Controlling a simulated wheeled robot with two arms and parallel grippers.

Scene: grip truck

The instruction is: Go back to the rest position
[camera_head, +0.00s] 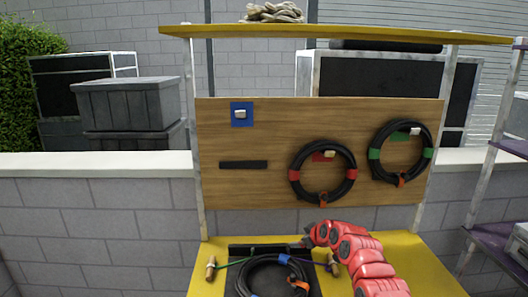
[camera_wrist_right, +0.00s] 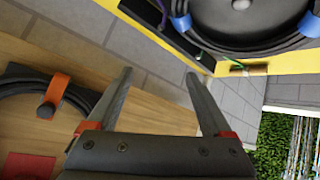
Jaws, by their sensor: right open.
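My right arm comes in red from the lower right, and its gripper (camera_head: 305,241) is above the back edge of the yellow table (camera_head: 425,262). In the right wrist view the two fingers of this gripper (camera_wrist_right: 158,74) are apart with nothing between them. A black cable coil with blue bands (camera_head: 270,279) lies in front of the gripper, on the yellow table; it also shows at the top of the right wrist view (camera_wrist_right: 245,46). My left gripper is not in view.
A wooden board (camera_head: 245,185) carries a red-banded coil (camera_head: 295,172) and a green-banded coil (camera_head: 377,155) on pegs. The blue-backed peg (camera_head: 241,114) is empty. A yellow shelf (camera_head: 345,34) is above. Purple shelves (camera_head: 500,240) stand at right.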

